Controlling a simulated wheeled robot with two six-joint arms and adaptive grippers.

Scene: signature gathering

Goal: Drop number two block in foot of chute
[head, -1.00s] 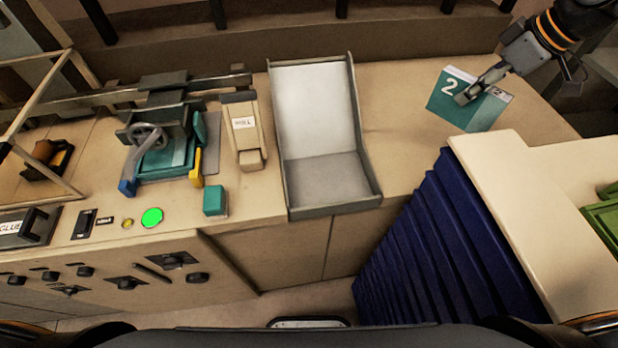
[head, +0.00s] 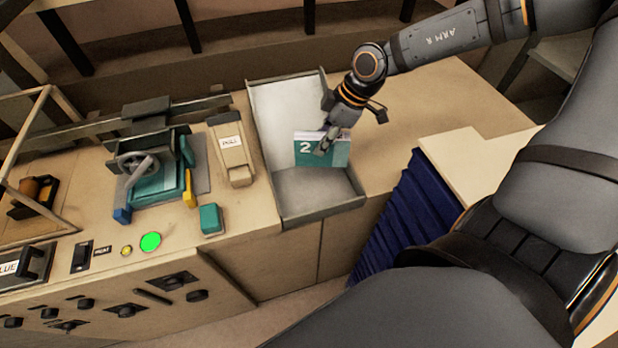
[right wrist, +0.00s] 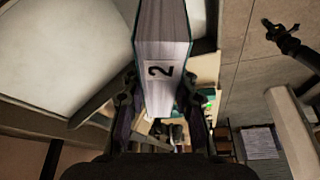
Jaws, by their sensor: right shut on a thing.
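I cannot tell the block's exact height above the foot. My left gripper is not in view.
A beige stapler-like device (head: 231,150) stands just left of the chute. A teal press with a wheel (head: 150,175), a teal button block (head: 210,219) and a lit green button (head: 151,241) are further left. Blue pleated panels (head: 400,225) are at the right. The counter right of the chute is clear.

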